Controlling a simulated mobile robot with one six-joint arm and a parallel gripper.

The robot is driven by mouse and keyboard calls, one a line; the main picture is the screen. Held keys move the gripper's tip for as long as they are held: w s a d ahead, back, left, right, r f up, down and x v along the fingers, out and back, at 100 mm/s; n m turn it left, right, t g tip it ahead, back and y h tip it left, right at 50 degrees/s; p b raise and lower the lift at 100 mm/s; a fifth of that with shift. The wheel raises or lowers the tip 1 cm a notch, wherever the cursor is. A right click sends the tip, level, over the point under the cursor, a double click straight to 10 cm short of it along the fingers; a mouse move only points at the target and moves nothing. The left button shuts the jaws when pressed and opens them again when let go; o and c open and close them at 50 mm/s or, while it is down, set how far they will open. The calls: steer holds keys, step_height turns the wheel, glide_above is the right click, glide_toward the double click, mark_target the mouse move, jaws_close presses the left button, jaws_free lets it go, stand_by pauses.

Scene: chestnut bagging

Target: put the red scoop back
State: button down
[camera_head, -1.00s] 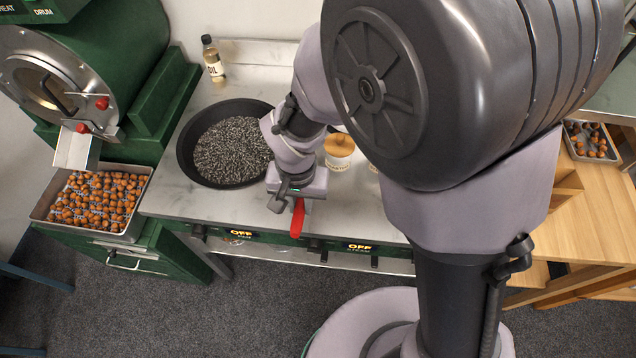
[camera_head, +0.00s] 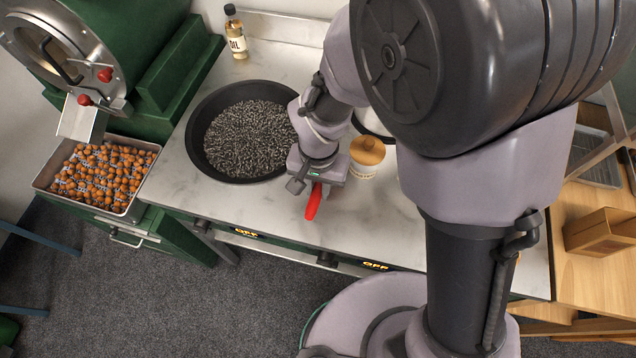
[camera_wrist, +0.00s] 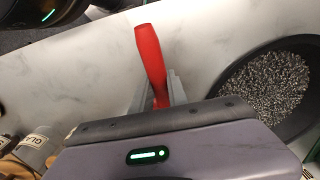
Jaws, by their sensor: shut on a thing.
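The red scoop (camera_head: 313,204) shows as a red handle at the front of the stove counter in the head view. My gripper (camera_head: 316,184) is shut on it, just right of the black pan. In the wrist view the red scoop (camera_wrist: 149,55) points up and away from my gripper (camera_wrist: 160,98), with its near end between the fingers. The scoop's other end is hidden by my gripper. I cannot tell whether the scoop touches the counter (camera_head: 270,212).
A black pan (camera_head: 193,150) of dark grains stands left of my gripper. A wooden-lidded jar (camera_head: 364,160) stands close on the right. An oil bottle (camera_head: 236,35) is at the back. A tray (camera_head: 141,147) of chestnuts lies left. A wooden table (camera_head: 590,285) is at right.

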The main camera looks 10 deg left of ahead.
steer(key=shift+w+f+b, duration=0.1)
steer(key=shift+f+b, duration=0.25)
steer(key=shift+f, duration=0.5)
steer(key=shift+f+b, duration=0.5)
steer(key=c, duration=1.2)
jaws_free()
steer(key=shift+r, duration=0.1)
